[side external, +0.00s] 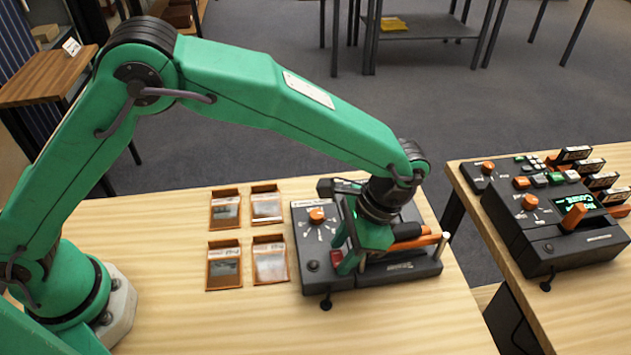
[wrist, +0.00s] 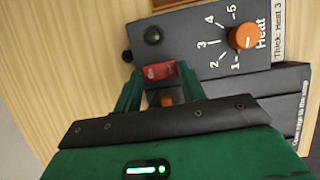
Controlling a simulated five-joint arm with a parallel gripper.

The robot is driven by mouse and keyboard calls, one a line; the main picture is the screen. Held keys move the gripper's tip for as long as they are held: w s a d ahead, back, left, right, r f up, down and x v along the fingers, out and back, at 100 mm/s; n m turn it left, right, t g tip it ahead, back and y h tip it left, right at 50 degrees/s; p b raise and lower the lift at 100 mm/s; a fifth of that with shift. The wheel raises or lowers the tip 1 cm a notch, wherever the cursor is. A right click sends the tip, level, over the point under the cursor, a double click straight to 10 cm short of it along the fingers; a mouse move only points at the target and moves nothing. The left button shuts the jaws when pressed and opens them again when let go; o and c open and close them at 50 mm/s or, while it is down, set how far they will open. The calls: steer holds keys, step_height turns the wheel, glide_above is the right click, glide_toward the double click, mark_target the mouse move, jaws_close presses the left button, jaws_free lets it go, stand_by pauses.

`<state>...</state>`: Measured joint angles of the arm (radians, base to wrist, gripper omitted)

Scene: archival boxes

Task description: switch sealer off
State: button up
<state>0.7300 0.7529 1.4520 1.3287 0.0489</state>
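The sealer (side external: 395,272) is a dark grey machine on the wooden table, with an orange lever at its right side. Its red rocker switch (wrist: 158,71) sits on the panel near a round black button; it also shows in the side view (side external: 336,257). The lettering on the switch is too small to read surely. My gripper (wrist: 159,80) is open, with one green finger on each side of the red switch and nothing held. In the side view my gripper (side external: 347,266) is low over the panel, beside the switch. Whether the fingers touch it cannot be told.
An orange heat knob (wrist: 242,37) with numbers stands near the switch. Several orange-framed trays (side external: 225,265) lie left of the sealer. A second table at right holds another dark machine (side external: 550,240) with orange controls. The table front is clear.

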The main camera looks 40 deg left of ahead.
steer(key=shift+c, duration=0.9)
steer(key=shift+w+a, duration=0.1)
steer(key=o, duration=1)
steer(key=shift+c, duration=0.2)
steer(key=shift+v, duration=3.9)
steer(key=shift+w, duration=0.1)
